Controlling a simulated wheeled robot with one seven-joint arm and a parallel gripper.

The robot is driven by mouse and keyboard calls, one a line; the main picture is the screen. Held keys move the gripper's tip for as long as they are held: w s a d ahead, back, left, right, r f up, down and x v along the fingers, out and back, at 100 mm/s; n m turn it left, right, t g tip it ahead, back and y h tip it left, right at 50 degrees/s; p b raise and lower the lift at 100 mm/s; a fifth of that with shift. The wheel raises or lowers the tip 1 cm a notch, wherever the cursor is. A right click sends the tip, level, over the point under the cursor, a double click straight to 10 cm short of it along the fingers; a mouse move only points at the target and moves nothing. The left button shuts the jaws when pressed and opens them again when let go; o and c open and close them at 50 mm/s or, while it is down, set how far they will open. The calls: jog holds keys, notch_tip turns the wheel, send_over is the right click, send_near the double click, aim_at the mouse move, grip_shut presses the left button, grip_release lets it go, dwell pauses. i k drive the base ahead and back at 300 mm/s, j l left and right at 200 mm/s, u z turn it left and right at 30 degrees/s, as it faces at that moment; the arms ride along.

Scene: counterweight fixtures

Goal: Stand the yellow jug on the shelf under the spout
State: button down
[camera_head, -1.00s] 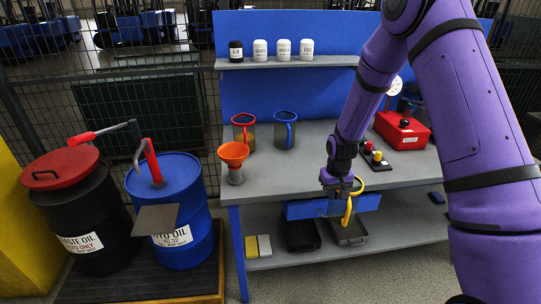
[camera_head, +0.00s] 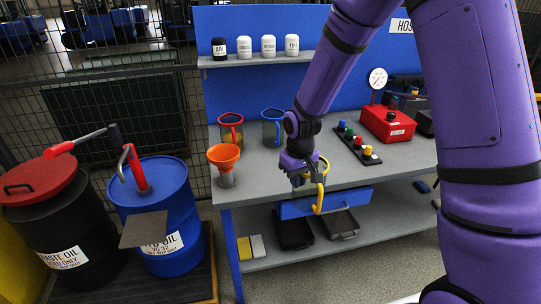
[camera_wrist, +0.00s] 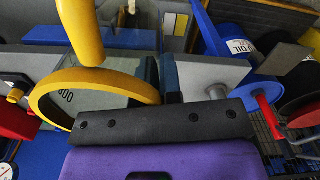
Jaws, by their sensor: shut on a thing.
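The yellow jug has a clear body with a yellow rim and a yellow handle (camera_head: 319,199). It is in front of the bench's front edge in the head view. My gripper (camera_head: 303,180) is shut on it; the exact contact is partly hidden. The shelf is a grey plate (camera_head: 143,230) before the blue drum (camera_head: 186,205), well left of the jug.
The grey bench (camera_head: 262,187) holds an orange funnel (camera_head: 224,156), a red-rimmed jug (camera_head: 231,130), a blue-rimmed jug (camera_head: 273,126), coloured knobs and a red box (camera_head: 388,124). A black drum (camera_head: 60,235) stands left of the blue drum. Open floor lies in front.

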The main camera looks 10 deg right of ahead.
aim_at(143, 233)
jog(key=i+j, duration=0.15)
jog(key=i, duration=0.8)
